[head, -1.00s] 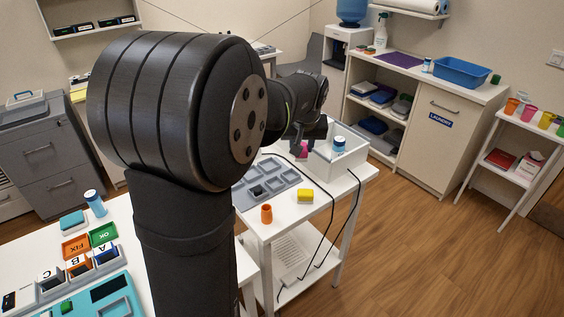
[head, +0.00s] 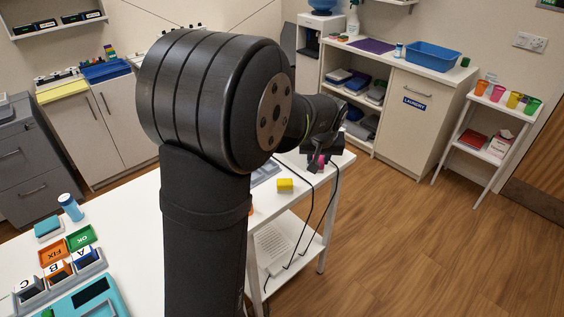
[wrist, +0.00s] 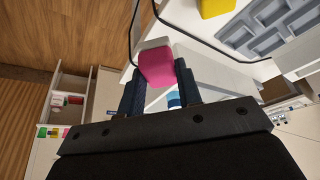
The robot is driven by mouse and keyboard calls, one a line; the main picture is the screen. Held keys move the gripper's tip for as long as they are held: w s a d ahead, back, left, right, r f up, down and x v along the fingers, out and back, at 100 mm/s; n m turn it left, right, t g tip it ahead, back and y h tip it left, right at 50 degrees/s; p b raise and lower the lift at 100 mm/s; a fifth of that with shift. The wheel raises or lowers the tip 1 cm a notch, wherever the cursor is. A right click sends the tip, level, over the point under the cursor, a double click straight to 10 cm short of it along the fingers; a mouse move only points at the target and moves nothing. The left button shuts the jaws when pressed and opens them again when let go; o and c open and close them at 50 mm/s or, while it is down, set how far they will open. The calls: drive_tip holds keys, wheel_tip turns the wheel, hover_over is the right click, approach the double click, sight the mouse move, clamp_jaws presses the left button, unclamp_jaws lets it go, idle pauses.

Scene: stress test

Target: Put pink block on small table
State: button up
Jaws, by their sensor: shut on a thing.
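The pink block (wrist: 157,68) is held between the two dark fingers of my gripper (wrist: 158,85) in the wrist view. In the head view my gripper (head: 318,158) is shut on it, with a bit of pink showing, close to the right end of a small white table (head: 268,198). This table carries a yellow block (head: 285,185) and a grey tray, mostly hidden behind my arm. Another small white table (head: 497,110), with coloured cups on top, stands at the far right, well apart from my gripper. I cannot tell which table the task means.
Black cables (head: 308,215) hang beside the near white table. A long cabinet (head: 416,125) marked LAUNDRY stands behind, with a blue basin (head: 433,55) on top. Red items (head: 473,139) lie on the cup table's lower shelf. The wooden floor between is clear.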

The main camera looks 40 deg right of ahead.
drive_tip(key=w+f, duration=0.1)
drive_tip(key=w, duration=0.2)
drive_tip(key=w+f, duration=0.4)
drive_tip(key=w, duration=0.1)
drive_tip(key=shift+w+a+f, duration=0.1)
drive_tip(key=shift+w+a, duration=0.15)
drive_tip(key=shift+w, duration=0.1)
drive_tip(key=shift+f, duration=2)
drive_tip(key=shift+f, duration=0.1)
drive_tip(key=o, duration=1)
drive_tip(key=shift+o, duration=0.2)
drive_tip(key=v, duration=1.2)
